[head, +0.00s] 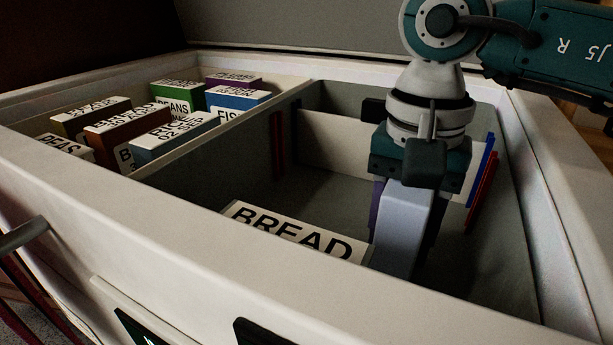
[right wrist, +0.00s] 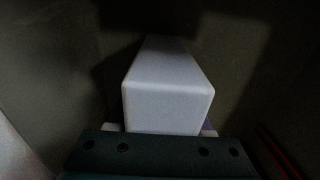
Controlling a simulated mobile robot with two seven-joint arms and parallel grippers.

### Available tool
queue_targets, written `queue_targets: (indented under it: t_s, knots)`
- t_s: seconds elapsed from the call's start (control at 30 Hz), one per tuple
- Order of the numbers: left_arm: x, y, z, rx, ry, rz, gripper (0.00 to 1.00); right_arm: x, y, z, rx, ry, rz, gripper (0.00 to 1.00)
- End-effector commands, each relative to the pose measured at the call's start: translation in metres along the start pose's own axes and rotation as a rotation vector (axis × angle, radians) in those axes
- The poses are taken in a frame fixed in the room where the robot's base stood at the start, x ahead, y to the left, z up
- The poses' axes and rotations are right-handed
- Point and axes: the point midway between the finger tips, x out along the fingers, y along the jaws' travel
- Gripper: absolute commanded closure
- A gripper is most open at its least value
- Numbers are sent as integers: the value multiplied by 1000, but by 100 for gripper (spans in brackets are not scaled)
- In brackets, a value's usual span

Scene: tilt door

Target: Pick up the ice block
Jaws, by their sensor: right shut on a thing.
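The ice block (head: 402,222) is a pale, blue-white oblong block inside the right compartment of the open chest. It also fills the middle of the right wrist view (right wrist: 168,98). My right gripper (head: 405,215) reaches down into the compartment and is shut on the block, with a finger on each side. The block stands upright below the gripper. Its lower end is hidden behind the BREAD box and the front wall. My left gripper is not in the head view.
A white box marked BREAD (head: 290,236) lies left of the block. A divider (head: 235,135) separates the left compartment, which holds several labelled boxes such as BEANS (head: 174,97). The chest's front rim (head: 250,270) and right rim (head: 560,190) stand close around my right arm.

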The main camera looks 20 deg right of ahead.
Motion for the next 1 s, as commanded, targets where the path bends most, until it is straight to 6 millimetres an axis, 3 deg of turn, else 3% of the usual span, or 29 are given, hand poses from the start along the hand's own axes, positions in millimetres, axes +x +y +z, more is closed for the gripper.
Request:
queue_targets:
  t_s: [0.1, 0.67, 0.83, 1.0]
  knots:
    - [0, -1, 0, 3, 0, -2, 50, 0, 0, 0, 0, 0, 0, 100]
    - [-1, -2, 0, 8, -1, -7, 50, -3, 0, 0, 0, 1, -2, 100]
    - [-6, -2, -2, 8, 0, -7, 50, -19, -1, -1, 0, 3, -4, 100]
    - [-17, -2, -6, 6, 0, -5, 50, -57, -1, -2, -1, 5, -6, 100]
